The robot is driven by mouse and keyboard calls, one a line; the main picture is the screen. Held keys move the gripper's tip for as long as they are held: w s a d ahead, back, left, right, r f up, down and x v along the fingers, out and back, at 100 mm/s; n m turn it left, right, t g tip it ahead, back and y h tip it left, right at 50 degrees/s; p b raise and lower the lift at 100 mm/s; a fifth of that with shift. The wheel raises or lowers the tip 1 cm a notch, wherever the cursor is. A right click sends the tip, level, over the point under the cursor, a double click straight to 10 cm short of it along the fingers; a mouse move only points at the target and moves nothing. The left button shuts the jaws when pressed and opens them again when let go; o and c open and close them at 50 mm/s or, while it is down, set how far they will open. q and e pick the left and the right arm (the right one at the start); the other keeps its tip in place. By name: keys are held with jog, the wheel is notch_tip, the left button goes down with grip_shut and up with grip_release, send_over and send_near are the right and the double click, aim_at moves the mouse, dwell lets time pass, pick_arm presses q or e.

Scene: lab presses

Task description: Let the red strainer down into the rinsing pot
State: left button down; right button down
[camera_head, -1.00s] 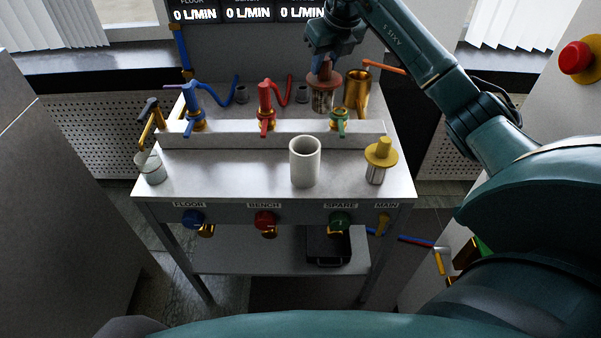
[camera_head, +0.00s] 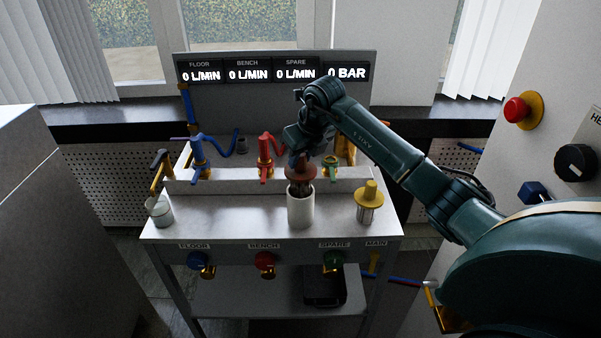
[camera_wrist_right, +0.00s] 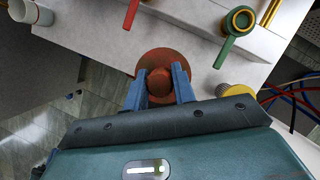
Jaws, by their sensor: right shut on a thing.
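The red strainer (camera_head: 300,172) has a wide red-brown flange and a darker basket below it. My right gripper (camera_head: 300,160) is shut on its top knob, and the blue fingers of the gripper (camera_wrist_right: 160,88) pinch that knob in the right wrist view, above the round strainer flange (camera_wrist_right: 165,62). The rinsing pot (camera_head: 300,212) is a white cylinder on the bench. The strainer is upright at the pot's mouth, with its flange above the rim and the basket's lower part at the opening. How deep it sits is unclear. The wrist view hides the pot. My left gripper is out of view.
A yellow-topped strainer (camera_head: 369,203) stands to the right of the pot. Blue (camera_head: 199,155), red (camera_head: 265,155) and green (camera_head: 330,170) taps line the ledge behind. The bench top between beaker and pot is clear.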

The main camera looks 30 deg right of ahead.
aim_at(300, 170)
notch_tip(300, 170, down, 4)
jog(key=shift+r, duration=0.1)
jog(key=shift+f, duration=0.2)
jog(key=c, duration=1.1)
grip_release()
jog(key=shift+c, duration=0.2)
